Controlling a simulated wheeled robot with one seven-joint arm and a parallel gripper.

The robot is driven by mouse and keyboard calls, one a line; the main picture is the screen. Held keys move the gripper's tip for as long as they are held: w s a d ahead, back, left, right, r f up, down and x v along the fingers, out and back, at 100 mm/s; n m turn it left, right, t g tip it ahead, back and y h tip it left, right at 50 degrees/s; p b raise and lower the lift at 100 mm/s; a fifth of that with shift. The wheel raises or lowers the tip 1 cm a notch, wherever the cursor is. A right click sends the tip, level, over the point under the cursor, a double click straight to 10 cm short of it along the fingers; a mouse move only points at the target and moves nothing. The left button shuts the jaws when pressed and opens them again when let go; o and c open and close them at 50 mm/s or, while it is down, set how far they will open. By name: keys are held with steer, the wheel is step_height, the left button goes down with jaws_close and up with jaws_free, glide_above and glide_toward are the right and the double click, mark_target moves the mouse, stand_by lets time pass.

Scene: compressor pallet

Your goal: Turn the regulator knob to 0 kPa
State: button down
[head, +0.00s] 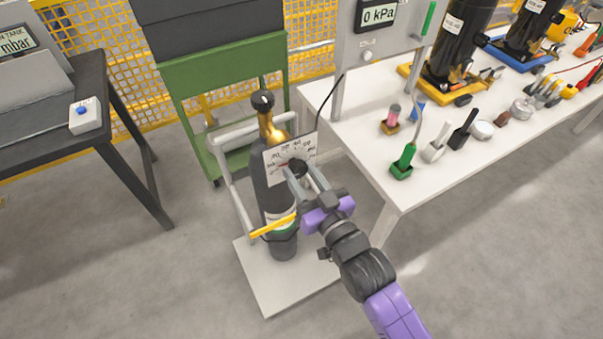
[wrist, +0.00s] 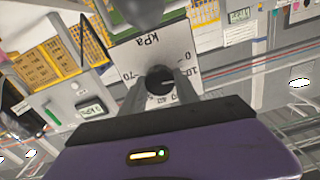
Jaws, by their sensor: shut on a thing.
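The regulator knob (wrist: 160,80) is black and round, in the middle of a white scale plate (wrist: 150,50) marked in kPa. In the head view the plate (head: 280,161) stands in front of a dark gas bottle (head: 263,190) with a brass neck. My gripper (wrist: 160,88) has one finger on each side of the knob and is shut on it. The head view shows my gripper (head: 297,172) reaching the knob from the lower right. The knob's pointer cannot be made out. A display (head: 378,13) above the bench reads 0 kPa.
The bottle stands on a trolley (head: 270,290) with a yellow strap (head: 273,226). A white bench (head: 440,180) with several small tools and fittings is on the right. A dark table (head: 110,130) with a blue-button box (head: 84,112) is on the left. The grey floor in front is clear.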

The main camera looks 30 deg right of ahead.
steer(key=n, duration=0.4)
steer(key=shift+f, duration=0.2)
stand_by(0.5)
steer(key=c, duration=0.9)
jaws_free()
steer(key=shift+r, duration=0.1)
steer(key=shift+s, duration=0.1)
steer(key=s+b, duration=0.1)
steer(key=s, duration=0.6)
steer(key=shift+s+b, duration=0.3)
